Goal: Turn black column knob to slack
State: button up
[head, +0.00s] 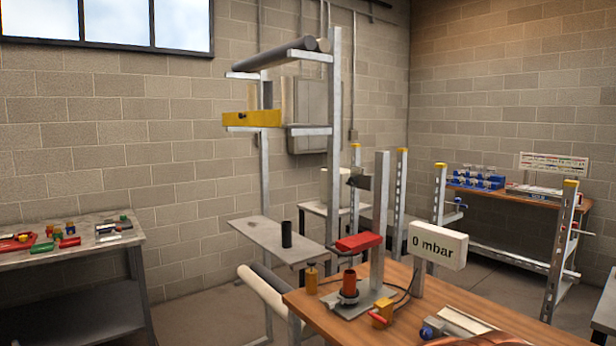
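A grey upright column (378,230) stands on a metal base plate (372,300) on the wooden bench at the right. A dark, angular piece (360,181) juts from the column's left side near its top; it may be the black column knob, but it is too small to tell how it is turned. A red block (357,242) sits lower, in front of the column. Below it, an orange-red cylinder (349,284) stands in a black ring on the plate. My gripper is not in view.
A white box reading "0 mbar" (437,246) stands right of the column. A brass piece (311,278) and a yellow valve with red handle (381,314) are near the plate. A metal rack (335,130) stands behind left. Bare floor shows left of the bench.

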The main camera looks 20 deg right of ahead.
aim_at(353, 181)
jog(key=u, duration=0.3)
jog(key=i, duration=1.6)
jog(key=u, duration=0.3)
